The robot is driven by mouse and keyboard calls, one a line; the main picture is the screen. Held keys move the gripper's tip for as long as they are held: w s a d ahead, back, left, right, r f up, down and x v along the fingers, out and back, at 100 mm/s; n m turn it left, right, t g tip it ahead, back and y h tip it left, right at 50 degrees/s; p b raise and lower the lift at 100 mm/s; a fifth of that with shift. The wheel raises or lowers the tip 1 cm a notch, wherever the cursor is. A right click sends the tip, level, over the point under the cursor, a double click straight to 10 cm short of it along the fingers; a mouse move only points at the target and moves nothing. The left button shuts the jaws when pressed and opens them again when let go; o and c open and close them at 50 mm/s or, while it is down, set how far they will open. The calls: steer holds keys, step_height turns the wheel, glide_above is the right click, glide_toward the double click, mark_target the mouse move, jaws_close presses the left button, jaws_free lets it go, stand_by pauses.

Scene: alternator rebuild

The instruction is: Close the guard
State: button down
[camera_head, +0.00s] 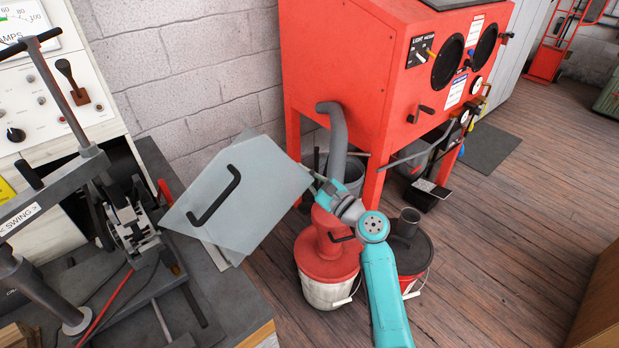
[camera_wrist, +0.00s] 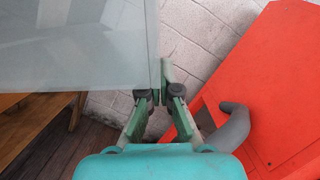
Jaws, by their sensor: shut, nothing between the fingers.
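The guard is a pale grey flat panel (camera_head: 255,190) with a black handle (camera_head: 214,195). It stands tilted and swung out at the right side of the bench machine (camera_head: 130,225). My gripper (camera_head: 314,184) is at the guard's right edge in the head view. In the wrist view the panel (camera_wrist: 75,45) fills the upper left, and my shut gripper (camera_wrist: 161,78) is beside its right edge. The fingertips overlap the edge in the picture; whether they touch it I cannot tell. The handle is out of the wrist view.
A red blasting cabinet (camera_head: 350,65) with a grey hose (camera_head: 335,135) stands behind my gripper. A red-lidded bucket (camera_head: 325,270) and a dark-lidded one (camera_head: 410,250) stand on the floor below my arm. Wooden floor (camera_head: 490,240) is clear at right.

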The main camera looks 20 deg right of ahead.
mark_target(214, 173)
steer(key=shift+a+r, duration=0.15)
steer(key=shift+r, duration=0.05)
steer(key=shift+r, duration=0.1)
steer(key=s+a+r+n+g, duration=0.1)
steer(key=s+a+r+n, duration=0.2)
steer(key=a+r+n, duration=0.3)
steer(key=s+a+r+n+g, duration=0.2)
steer(key=s+a+r+n, duration=0.2)
steer(key=a, duration=1.2)
steer(key=shift+s+a+r+n+y, duration=0.3)
steer(key=shift+r+n, duration=1.3)
steer(key=shift+r, duration=0.85)
steer(key=shift+a, duration=0.15)
